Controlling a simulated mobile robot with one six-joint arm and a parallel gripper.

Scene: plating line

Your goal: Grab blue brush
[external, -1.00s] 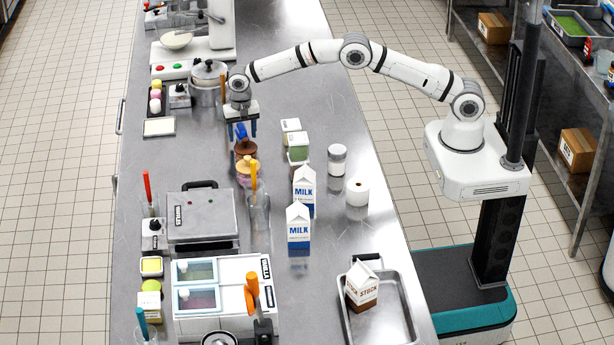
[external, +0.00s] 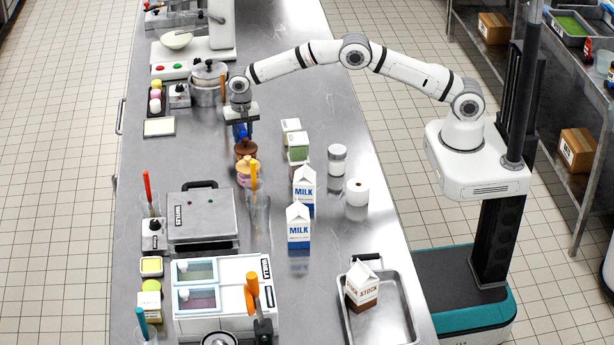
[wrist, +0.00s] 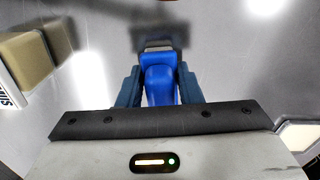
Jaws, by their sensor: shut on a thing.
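The blue brush (wrist: 159,84) is between the two fingers of my gripper (wrist: 160,88) in the wrist view. Its blue handle points toward the palm, and a grey band shows at its far end. In the external view my gripper (external: 241,131) points down over the steel counter, and a small part of the blue brush (external: 239,132) shows at its fingers. My gripper is shut on the brush. Most of the brush is hidden by the gripper in the external view.
Cartons (external: 291,127) and milk cartons (external: 304,185) stand to the right. Bare counter (external: 290,70) lies behind and right.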

